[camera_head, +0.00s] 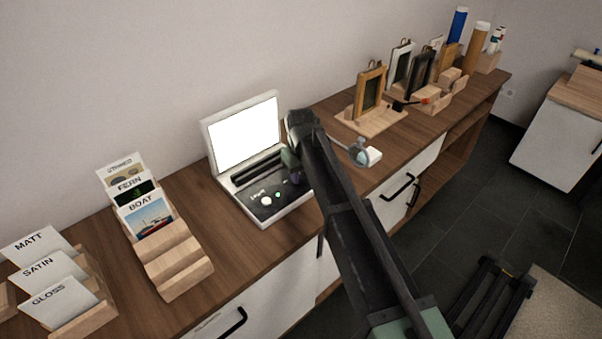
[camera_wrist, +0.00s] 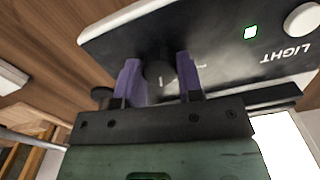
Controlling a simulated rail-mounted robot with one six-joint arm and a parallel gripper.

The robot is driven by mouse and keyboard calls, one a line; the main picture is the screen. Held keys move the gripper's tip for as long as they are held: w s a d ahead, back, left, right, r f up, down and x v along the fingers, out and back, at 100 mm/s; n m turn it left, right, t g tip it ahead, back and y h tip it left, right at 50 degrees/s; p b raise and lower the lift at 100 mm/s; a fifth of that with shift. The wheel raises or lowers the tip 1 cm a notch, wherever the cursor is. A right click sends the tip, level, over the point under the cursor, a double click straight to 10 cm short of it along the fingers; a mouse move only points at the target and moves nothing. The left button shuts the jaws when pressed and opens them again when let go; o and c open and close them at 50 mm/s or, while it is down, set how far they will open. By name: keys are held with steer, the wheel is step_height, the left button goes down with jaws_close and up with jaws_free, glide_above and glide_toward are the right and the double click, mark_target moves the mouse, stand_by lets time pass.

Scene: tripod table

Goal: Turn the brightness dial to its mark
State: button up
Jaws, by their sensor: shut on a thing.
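The brightness dial (camera_wrist: 158,74) is a small dark knob on the black control panel (camera_wrist: 215,38) of the light box. It shows in the wrist view with a short pale line on it. My gripper (camera_wrist: 160,85) has its two purple fingers shut on the dial, one on each side. A small white mark or lettering beside the dial is partly hidden by the right finger. In the head view the light box (camera_head: 210,148) stands open with a bright white screen (camera_head: 245,132), and my gripper (camera_head: 295,178) is at its panel; the dial is hidden there.
A white LIGHT button (camera_wrist: 302,18) and a lit green lamp (camera_wrist: 250,32) sit on the same panel. Wooden card racks (camera_head: 172,262) stand left of the light box. A magnifier (camera_head: 359,152) and a stand with frames (camera_head: 370,118) are to the right, behind my arm.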

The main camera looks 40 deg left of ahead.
mark_target(301, 175)
steer(key=m, duration=0.6)
steer(key=shift+m, duration=0.3)
stand_by(0.4)
steer(key=o, duration=0.9)
step_height(301, 175, up, 11)
steer(key=p, duration=1.1)
steer(key=shift+f, duration=0.1)
